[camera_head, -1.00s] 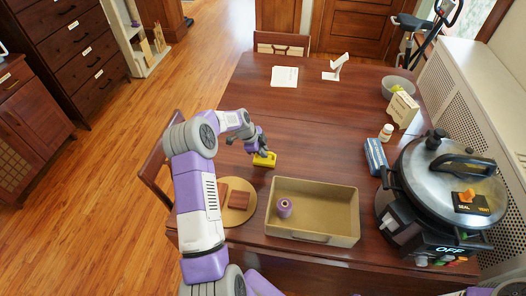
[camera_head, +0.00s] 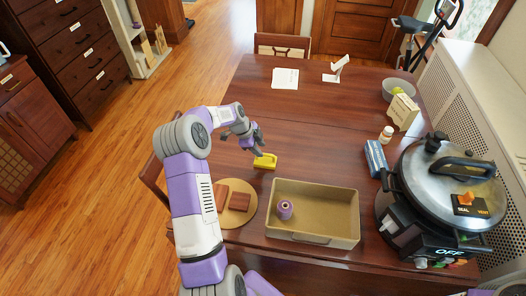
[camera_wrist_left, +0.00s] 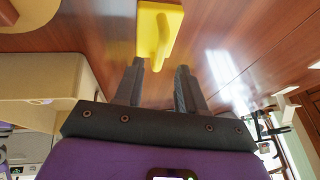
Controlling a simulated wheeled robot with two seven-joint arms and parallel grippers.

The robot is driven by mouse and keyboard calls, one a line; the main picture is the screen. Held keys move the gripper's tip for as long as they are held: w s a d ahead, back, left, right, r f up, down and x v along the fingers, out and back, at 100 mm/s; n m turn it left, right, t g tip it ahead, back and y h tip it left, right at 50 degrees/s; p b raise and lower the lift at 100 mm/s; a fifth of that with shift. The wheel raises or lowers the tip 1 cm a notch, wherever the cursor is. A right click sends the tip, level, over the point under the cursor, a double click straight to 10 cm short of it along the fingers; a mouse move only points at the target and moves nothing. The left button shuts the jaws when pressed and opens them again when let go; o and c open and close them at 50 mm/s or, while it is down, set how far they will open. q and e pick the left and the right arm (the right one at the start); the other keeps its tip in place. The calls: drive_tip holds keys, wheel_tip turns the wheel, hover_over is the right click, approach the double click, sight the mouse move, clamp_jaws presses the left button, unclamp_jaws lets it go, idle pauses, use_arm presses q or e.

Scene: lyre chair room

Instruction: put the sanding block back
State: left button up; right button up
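The yellow block with a raised handle (camera_head: 265,161), which looks like the sanding block, lies on the wooden table left of centre. It also shows at the top of the left wrist view (camera_wrist_left: 158,32), with its handle towards me. My left gripper (camera_head: 257,147) is just behind and above it. In the left wrist view the two fingers of the left gripper (camera_wrist_left: 158,78) are apart with nothing between them, and the block is beyond the fingertips. My right gripper is not in view.
An open tan box (camera_head: 345,240) holding a purple spool (camera_head: 285,209) stands in front of the block. A round board (camera_head: 238,217) with brown blocks is left of it. A large cooker (camera_head: 440,185) and a blue box (camera_head: 375,157) stand at the right. The table's middle is clear.

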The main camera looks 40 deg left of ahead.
use_arm(q)
drive_tip(key=v, duration=0.7)
drive_tip(key=shift+r+p, duration=0.3)
drive_tip(key=shift+p, duration=0.05)
drive_tip(key=shift+s, duration=0.2)
